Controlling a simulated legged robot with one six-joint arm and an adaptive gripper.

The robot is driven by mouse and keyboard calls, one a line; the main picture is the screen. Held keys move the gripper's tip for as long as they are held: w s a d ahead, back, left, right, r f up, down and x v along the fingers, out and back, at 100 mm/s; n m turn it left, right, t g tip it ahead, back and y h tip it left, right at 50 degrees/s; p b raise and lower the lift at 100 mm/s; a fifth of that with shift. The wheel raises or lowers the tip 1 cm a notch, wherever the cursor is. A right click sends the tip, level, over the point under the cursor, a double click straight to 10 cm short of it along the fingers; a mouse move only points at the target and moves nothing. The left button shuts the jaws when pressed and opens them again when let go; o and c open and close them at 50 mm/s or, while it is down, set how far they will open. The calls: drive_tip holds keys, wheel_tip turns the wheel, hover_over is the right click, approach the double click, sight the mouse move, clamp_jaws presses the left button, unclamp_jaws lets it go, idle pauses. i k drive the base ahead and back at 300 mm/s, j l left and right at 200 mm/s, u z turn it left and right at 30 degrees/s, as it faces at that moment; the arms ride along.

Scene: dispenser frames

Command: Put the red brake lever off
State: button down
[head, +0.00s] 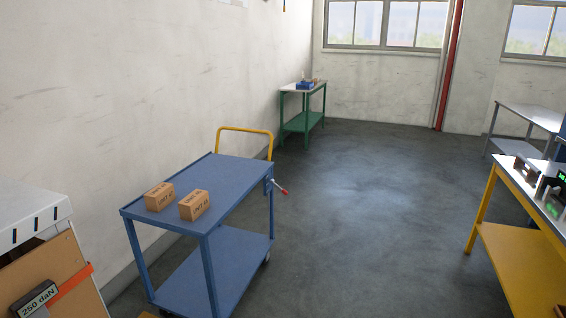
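The red brake lever (281,190) is a short rod with a red grip. It is mounted on the right side of the blue cart (235,173), near the end with the yellow handle (245,130). The lever slants down to the right, with its red tip lowest. Two small brown boxes, one at the left (158,196) and one to its right (194,205), rest on the cart's top shelf. My gripper is not in view.
A white-topped cabinet with a brown box (60,275) stands at the lower left. A yellow bench (500,262) with devices is on the right. The grey floor (370,220) between cart and bench is clear.

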sight(284, 192)
drive_tip(key=i+j, duration=0.1)
drive_tip(key=i, duration=3.25)
drive_tip(key=l+z, duration=0.1)
drive_tip(key=z, duration=0.4)
